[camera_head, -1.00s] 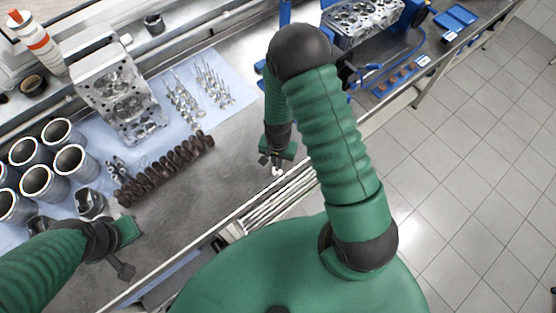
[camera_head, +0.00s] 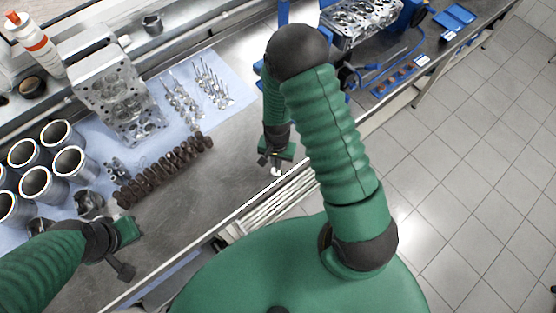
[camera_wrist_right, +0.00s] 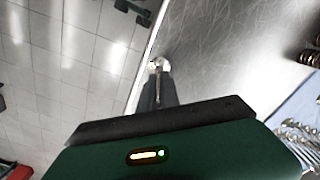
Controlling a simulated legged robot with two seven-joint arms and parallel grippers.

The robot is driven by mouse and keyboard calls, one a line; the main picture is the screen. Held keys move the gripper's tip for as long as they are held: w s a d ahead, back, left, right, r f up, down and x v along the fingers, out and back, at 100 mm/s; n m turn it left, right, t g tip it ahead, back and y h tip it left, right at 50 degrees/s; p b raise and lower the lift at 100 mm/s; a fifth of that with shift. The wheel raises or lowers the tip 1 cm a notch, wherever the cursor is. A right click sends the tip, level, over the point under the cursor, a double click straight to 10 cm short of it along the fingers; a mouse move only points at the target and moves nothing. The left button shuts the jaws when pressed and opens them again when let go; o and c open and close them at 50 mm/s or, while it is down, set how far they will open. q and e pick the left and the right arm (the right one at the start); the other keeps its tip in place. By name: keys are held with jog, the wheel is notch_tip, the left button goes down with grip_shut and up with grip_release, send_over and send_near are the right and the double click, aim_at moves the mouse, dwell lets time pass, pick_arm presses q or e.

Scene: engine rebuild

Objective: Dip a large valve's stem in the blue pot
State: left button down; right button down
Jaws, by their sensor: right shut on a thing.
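My right gripper (camera_head: 272,161) is low over the front edge of the bench, pointing down. It is shut on a valve, whose shiny round head (camera_wrist_right: 159,64) shows at the fingertips in the right wrist view and as a small bright spot in the head view (camera_head: 276,172). The stem is mostly hidden by the fingers. I cannot make out the blue pot; my right arm covers part of the bench. My left gripper (camera_head: 124,252) is over the bench at lower left, its jaw opening unclear.
Another cylinder head (camera_head: 362,18) sits in a blue stand at the back. Bare steel bench (camera_head: 215,185) lies left of my right gripper.

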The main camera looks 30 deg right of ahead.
jog(key=shift+d, duration=0.2)
jog(key=shift+a+f, duration=0.1)
jog(key=shift+f, duration=0.1)
dwell(0.3)
jog(key=shift+f+b, duration=0.35)
jog(key=shift+b, duration=0.05)
jog(key=c, duration=1.5)
grip_release()
jog(key=shift+r, duration=0.1)
